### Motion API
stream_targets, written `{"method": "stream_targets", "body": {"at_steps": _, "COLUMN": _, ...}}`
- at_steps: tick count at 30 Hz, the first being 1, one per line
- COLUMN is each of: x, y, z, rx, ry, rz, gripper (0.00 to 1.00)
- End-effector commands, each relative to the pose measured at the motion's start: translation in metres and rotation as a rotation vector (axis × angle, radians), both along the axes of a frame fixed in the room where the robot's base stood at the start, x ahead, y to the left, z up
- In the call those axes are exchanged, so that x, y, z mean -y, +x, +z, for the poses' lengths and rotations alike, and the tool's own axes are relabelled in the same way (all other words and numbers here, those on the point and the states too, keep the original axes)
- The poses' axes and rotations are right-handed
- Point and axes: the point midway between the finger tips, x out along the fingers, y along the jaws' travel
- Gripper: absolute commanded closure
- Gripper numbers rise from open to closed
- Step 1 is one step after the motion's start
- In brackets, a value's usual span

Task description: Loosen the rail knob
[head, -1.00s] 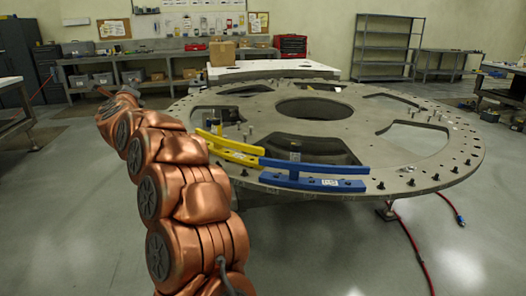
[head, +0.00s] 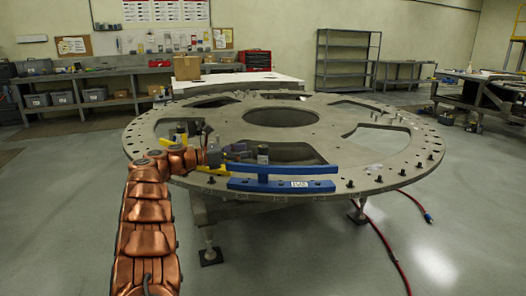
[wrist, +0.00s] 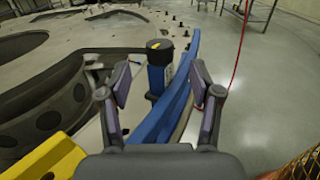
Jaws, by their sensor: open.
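The rail knob (wrist: 160,48) is a dark upright cylinder with a small yellow mark on its top, standing behind the blue rail (head: 282,184). The blue rail also runs through the wrist view (wrist: 178,95). In the wrist view my gripper (wrist: 160,82) is open, with one finger left of the knob and the other to the right of the blue rail. The knob appears ahead of the fingers, and I cannot tell whether they touch it. In the head view my gripper (head: 240,153) is small and partly hidden near the blue rail.
The round turret plate (head: 345,130) has large cutouts and several bolts along its rim. A yellow rail (wrist: 42,160) lies close by at the lower left of the wrist view. A red hose (head: 392,255) lies on the floor at right.

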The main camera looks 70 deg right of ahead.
Motion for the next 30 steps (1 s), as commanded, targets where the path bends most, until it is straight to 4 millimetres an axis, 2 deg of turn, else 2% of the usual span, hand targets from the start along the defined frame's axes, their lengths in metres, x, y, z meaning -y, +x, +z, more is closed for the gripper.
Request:
{"method": "stream_targets", "body": {"at_steps": 9, "x": 0.028, "y": -0.034, "z": 0.002, "rx": 0.000, "ry": 0.000, "rz": -0.005, "gripper": 0.36}}
{"method": "stream_targets", "body": {"at_steps": 15, "x": 0.043, "y": -0.049, "z": 0.001, "rx": -0.001, "ry": 0.001, "rz": 0.000, "gripper": 0.36}}
{"method": "stream_targets", "body": {"at_steps": 28, "x": 0.049, "y": -0.055, "z": 0.001, "rx": -0.001, "ry": 0.000, "rz": 0.001, "gripper": 0.36}}
{"method": "stream_targets", "body": {"at_steps": 30, "x": 0.049, "y": -0.055, "z": 0.001, "rx": -0.002, "ry": 0.001, "rz": 0.001, "gripper": 0.43}}
